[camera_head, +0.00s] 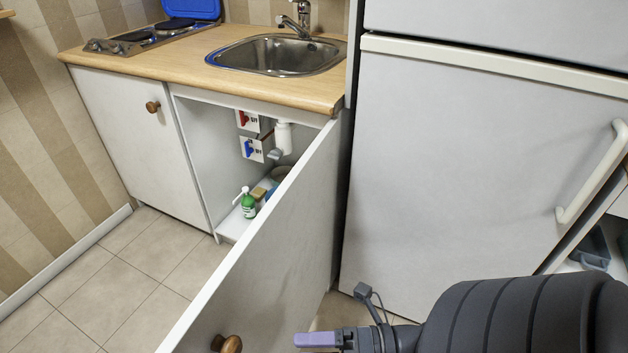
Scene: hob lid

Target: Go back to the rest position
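My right gripper (318,339) shows at the bottom centre, with its dark arm coming in from the right edge. Its purple finger points left, toward the wooden knob of the open cabinet door (268,250), with a visible gap to the knob (228,344). I see it side-on, so I cannot tell whether it is open or shut. My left gripper is not in view. The two-plate hob (145,40) sits on the worktop at upper left. A blue lid (192,8) stands raised behind it, cut off by the top edge.
The door stands open in front of the sink cabinet. Inside are a green bottle (248,206), red and blue switches and a white drain pipe (284,138). The sink (278,55) is empty. A large white fridge (470,170) fills the right. Floor at left is clear.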

